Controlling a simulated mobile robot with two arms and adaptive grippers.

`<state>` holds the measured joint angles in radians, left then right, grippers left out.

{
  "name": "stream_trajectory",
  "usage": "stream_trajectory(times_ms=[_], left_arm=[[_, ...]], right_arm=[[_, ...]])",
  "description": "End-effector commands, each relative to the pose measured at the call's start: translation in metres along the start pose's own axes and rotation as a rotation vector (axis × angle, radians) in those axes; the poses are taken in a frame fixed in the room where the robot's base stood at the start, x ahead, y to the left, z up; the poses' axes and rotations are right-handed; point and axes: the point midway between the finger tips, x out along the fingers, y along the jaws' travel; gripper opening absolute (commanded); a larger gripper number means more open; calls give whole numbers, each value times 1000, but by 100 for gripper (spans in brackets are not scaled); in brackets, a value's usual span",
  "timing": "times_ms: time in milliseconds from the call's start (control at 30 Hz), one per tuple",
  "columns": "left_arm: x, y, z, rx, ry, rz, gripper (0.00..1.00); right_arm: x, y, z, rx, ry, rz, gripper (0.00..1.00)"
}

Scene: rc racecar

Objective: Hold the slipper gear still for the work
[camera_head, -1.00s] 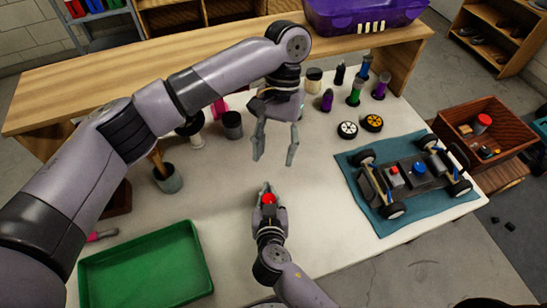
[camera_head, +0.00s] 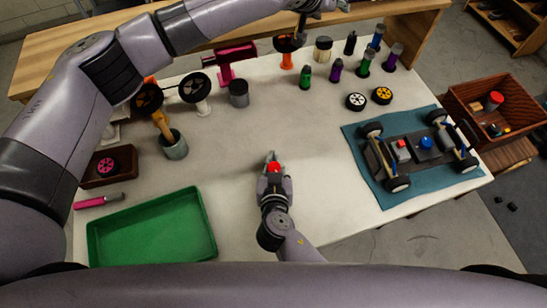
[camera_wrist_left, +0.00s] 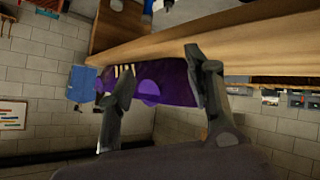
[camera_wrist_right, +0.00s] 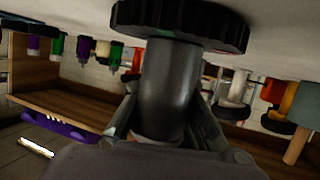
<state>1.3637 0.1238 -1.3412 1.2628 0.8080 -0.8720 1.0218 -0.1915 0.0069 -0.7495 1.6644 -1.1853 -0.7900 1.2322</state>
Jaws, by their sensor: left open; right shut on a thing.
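My right gripper (camera_head: 272,160) is shut on a dark grey cylinder with a red top (camera_head: 274,168), near the middle of the white table. In the right wrist view, which is upside down, the fingers clasp the cylinder (camera_wrist_right: 168,85), whose toothed black disc (camera_wrist_right: 180,22) is close to the table. I cannot tell whether this is the slipper gear or a holder for it. My left gripper (camera_head: 325,5) is at the top edge of the head view, partly cut off. In the left wrist view its fingers (camera_wrist_left: 160,95) are apart and empty.
A car chassis (camera_head: 420,152) sits on a blue mat (camera_head: 385,192) at right. A green tray (camera_head: 110,262) is at front left. Bottles (camera_head: 335,72) and stands (camera_head: 225,65) line the back. The purple bin (camera_wrist_left: 172,85) is beyond my left fingers. Table around my right gripper is clear.

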Motion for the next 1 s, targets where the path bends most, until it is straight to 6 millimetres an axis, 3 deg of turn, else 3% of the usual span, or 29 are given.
stream_trajectory(times_ms=[100, 200, 267, 367, 500, 667, 767, 833, 1000], left_arm=[[-9, 27, -46, 160, 222, 114, 47], [-24, 59, -68, 333, 378, 229, 47], [-35, 79, -73, 448, 456, 306, 47], [-54, 113, -66, 655, 550, 444, 47], [-80, 150, -26, 966, 605, 657, 47], [-102, 160, 51, 1331, 543, 911, 47], [-111, 142, 106, 1551, 428, 1066, 47], [-117, 119, 142, 1697, 312, 1168, 47], [-132, 39, 208, 1979, -48, 1366, 47]], right_arm=[[0, 0, 0, 0, 1, 0, 0], [0, 0, 0, 0, 1, 0, 0], [0, 0, 0, 0, 1, 0, 0], [0, 0, 0, 0, 1, 0, 0], [0, 0, 0, 0, 1, 0, 0], [0, 0, 0, 0, 1, 0, 0], [0, 0, 0, 0, 1, 0, 0], [0, 0, 0, 0, 1, 0, 0], [0, 0, 0, 0, 1, 0, 0]])
